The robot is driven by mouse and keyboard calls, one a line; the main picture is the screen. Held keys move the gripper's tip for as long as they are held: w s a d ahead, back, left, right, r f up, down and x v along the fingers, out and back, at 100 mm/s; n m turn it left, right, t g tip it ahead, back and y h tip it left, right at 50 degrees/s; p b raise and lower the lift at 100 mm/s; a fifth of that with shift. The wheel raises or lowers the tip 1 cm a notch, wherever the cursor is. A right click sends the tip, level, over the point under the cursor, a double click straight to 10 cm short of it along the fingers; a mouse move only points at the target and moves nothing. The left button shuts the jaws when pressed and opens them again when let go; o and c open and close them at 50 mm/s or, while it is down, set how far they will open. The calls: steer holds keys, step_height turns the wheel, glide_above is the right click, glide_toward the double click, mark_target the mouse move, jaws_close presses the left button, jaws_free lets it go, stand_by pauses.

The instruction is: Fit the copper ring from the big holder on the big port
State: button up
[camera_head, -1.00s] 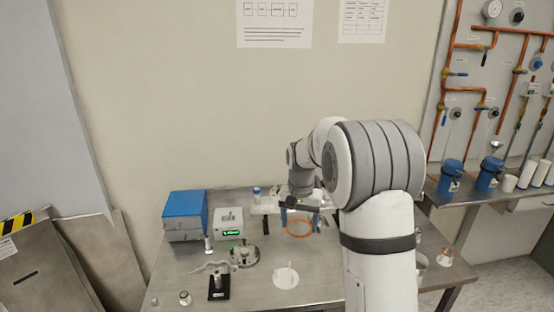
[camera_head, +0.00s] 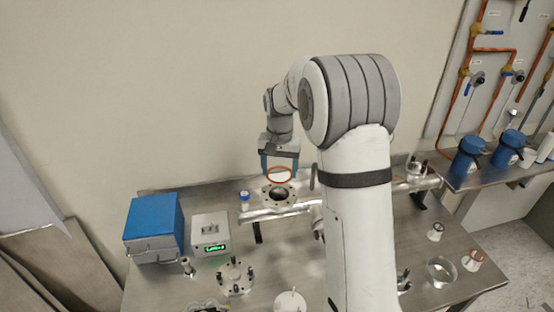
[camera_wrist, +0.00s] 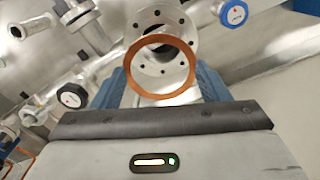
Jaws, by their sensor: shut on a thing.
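My gripper (camera_head: 279,163) is shut on the copper ring (camera_head: 278,182), which hangs between its blue fingers just above a round flanged port (camera_head: 266,194) with a dark opening. In the wrist view the copper ring (camera_wrist: 133,71) is held between the blue fingers and overlaps the lower part of the bolt-holed flange (camera_wrist: 181,22). The ring appears apart from the flange, though the exact gap cannot be told. The big holder is not clearly identifiable.
A blue-capped fitting (camera_head: 244,198) stands left of the port. A blue box (camera_head: 153,222), a meter with a green display (camera_head: 210,232) and a flange with upright studs (camera_head: 235,276) stand on the left. Small parts (camera_head: 436,231) sit on the right. A pipe run extends right from the port.

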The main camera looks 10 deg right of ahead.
steer(key=shift+s+a+f+b, duration=0.1)
steer(key=shift+f+b, duration=2)
steer(key=shift+f, duration=1)
steer(key=shift+s+f+b, duration=0.1)
steer(key=shift+f+b, duration=0.2)
steer(key=shift+f, duration=0.2)
steer(key=o, duration=0.9)
step_height(320, 180, up, 8)
steer(key=shift+b, duration=0.45)
